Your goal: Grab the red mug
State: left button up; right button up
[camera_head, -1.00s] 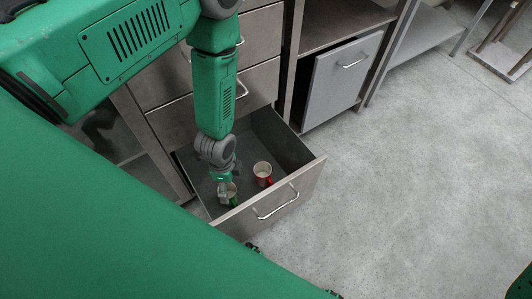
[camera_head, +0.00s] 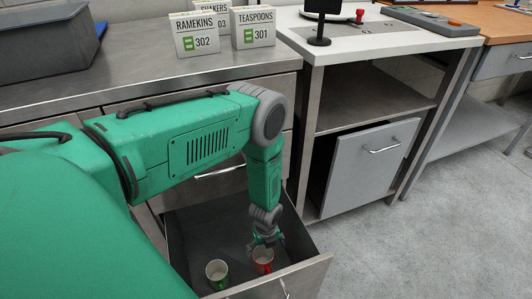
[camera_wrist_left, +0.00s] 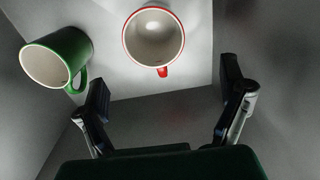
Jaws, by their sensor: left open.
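The red mug (camera_head: 263,266) stands upright in the open drawer (camera_head: 310,275). It also shows in the left wrist view (camera_wrist_left: 125,38), with its white inside facing the camera and its red handle toward the gripper. My left gripper (camera_head: 265,240) is over the red mug in the head view. In the left wrist view its two fingers (camera_wrist_left: 166,100) are spread wide and empty, with the mug ahead of them. A green mug (camera_head: 217,277) is in the drawer to the left of the red one; it also shows in the left wrist view (camera_wrist_left: 80,50). My right gripper is not in view.
Above is a steel counter (camera_head: 130,80) with box labels for ramekins (camera_head: 197,34) and teaspoons (camera_head: 253,27) and a grey bin (camera_head: 45,45). A cabinet with a tilted grey door (camera_head: 370,165) stands to the right.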

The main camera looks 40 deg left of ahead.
pick_arm(q)
jog(key=f+b, duration=0.1)
jog(key=f, duration=0.1)
jog(key=f+b, duration=0.1)
jog(key=f, duration=0.2)
jog(key=a+f+b, duration=0.1)
jog(key=f, duration=0.1)
jog(key=shift+f, duration=0.25)
jog(key=shift+f+b, duration=0.3)
jog(key=shift+f, duration=0.2)
jog(key=shift+a, duration=0.1)
jog(key=shift+r, duration=0.1)
jog(key=c, duration=1.5)
